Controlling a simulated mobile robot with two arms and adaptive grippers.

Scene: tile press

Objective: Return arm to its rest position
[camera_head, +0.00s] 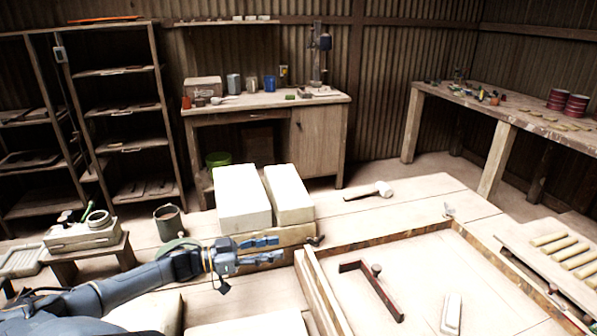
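My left arm (125,289) reaches in from the lower left. Its gripper (280,249) has two blue fingers pointing right with a gap between them. Nothing shows between the fingers. The gripper is in front of the wooden base under two pale blocks (243,198) and left of the wooden frame (313,288). I cannot tell whether it touches the base. My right arm and gripper are not in view.
A dark red angled tool (383,292) and a small pale block (451,314) lie inside the frame. A mallet (382,189) lies on the table behind. A board with pale bars (520,262) is at right. A bucket (169,222) stands left of the blocks.

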